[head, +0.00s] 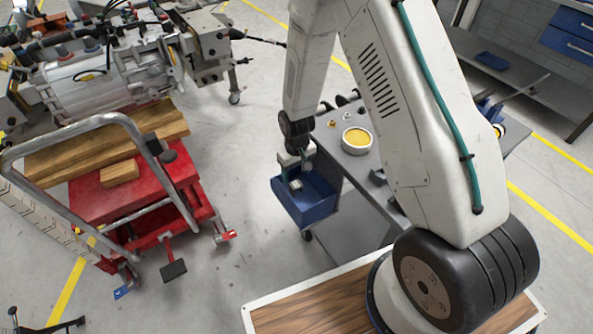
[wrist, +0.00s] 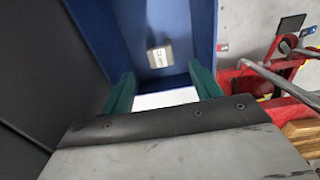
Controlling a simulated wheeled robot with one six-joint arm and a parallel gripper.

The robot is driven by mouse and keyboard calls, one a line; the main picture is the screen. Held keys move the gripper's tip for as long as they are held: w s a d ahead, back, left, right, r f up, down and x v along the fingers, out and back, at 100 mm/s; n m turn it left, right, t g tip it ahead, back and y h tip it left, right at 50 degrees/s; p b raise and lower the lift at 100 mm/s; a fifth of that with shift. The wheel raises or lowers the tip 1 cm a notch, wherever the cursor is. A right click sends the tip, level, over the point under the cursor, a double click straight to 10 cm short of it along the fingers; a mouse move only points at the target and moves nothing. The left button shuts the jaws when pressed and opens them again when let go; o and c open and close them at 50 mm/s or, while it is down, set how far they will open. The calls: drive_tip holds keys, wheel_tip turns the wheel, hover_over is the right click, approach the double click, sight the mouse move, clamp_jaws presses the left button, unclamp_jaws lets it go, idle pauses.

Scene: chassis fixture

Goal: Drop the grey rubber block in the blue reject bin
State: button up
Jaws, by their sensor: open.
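The blue reject bin (head: 309,208) hangs at the near left side of the grey workbench. In the wrist view its blue wall (wrist: 202,25) fills the top middle. A small light-grey block (wrist: 160,56) with a pale label lies inside the bin, against a blue inner surface. In the head view a small grey shape (head: 296,185), likely this block, shows in the bin. My gripper (wrist: 161,70) is open, its two teal fingers apart with nothing held between them. In the head view my gripper (head: 290,162) is at the bin's opening, partly hidden by my wrist.
The grey workbench (head: 350,185) beside the bin carries a round container (head: 357,140) with yellow contents and small parts. A red cart (head: 130,195) with wooden boards and a metal handle stands left. Grey floor (head: 240,190) lies open between cart and bin.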

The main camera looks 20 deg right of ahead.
drive_tip(key=shift+r, duration=0.1)
wheel_tip(320, 180, up, 8)
drive_tip(key=shift+f, duration=0.2)
idle(0.9)
drive_tip(key=s+d+r+m, duration=0.1)
drive_tip(key=s+d+r, duration=0.1)
drive_tip(key=s+r, duration=1.2)
drive_tip(key=s+d+r+m+t, duration=0.1)
drive_tip(key=s+r, duration=1.4)
drive_tip(key=r, duration=0.5)
drive_tip(key=shift+s+d+r, duration=0.2)
drive_tip(key=shift+d+r, duration=0.05)
drive_tip(key=shift+d, duration=0.1)
